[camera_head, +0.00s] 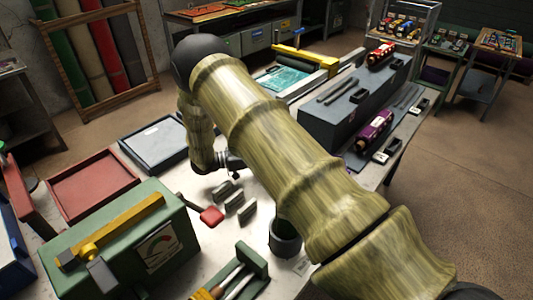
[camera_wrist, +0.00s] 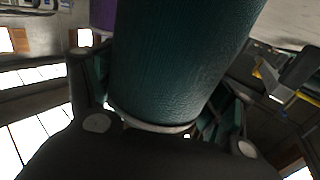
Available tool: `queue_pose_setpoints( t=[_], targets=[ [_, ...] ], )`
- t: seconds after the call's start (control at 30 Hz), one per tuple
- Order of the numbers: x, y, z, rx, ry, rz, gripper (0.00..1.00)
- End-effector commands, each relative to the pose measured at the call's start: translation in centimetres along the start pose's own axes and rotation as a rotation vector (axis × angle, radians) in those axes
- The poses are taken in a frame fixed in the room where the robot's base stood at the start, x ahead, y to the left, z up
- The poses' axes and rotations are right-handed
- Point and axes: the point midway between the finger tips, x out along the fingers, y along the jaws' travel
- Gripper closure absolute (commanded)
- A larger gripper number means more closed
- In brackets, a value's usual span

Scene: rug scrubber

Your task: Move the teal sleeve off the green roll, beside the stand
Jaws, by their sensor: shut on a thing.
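In the wrist view, the teal sleeve (camera_wrist: 180,60) is a large dark teal cylinder with a pale rim at its near end. My gripper (camera_wrist: 165,105) is shut on it, with a finger on either side. In the head view my arm hides the sleeve, and my gripper's fingers cannot be made out. No green roll is identifiable in either view, so I cannot tell whether the sleeve is still around it. The dark grey stand (camera_head: 350,105) is right of my arm. A red roll (camera_head: 381,55) and a purple roll (camera_head: 375,125) are by it.
A dark cup (camera_head: 286,238) and several small grey blocks stand near my arm. Small white-labelled blocks lie along the right edge.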

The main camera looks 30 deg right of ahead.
Motion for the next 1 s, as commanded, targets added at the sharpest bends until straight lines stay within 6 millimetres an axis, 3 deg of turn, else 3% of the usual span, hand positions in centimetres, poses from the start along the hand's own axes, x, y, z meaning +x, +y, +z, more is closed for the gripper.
queue_pose_setpoints(
  t=[0.1, 0.13, 0.23, 0.73, 1.0],
  targets=[
    [0.0, 0.0, 0.4, 0.000, 0.000, 0.001, 0.47],
    [0.0, 0.0, 0.3, 0.000, 0.000, 0.000, 0.16],
    [0.0, 0.0, 0.3, 0.000, 0.000, 0.000, 0.00],
    [-0.1, 0.0, -0.3, 0.000, 0.000, 0.000, 0.00],
    [-4.4, 0.0, 0.4, 0.001, -0.002, 0.000, 0.00]
  ],
)
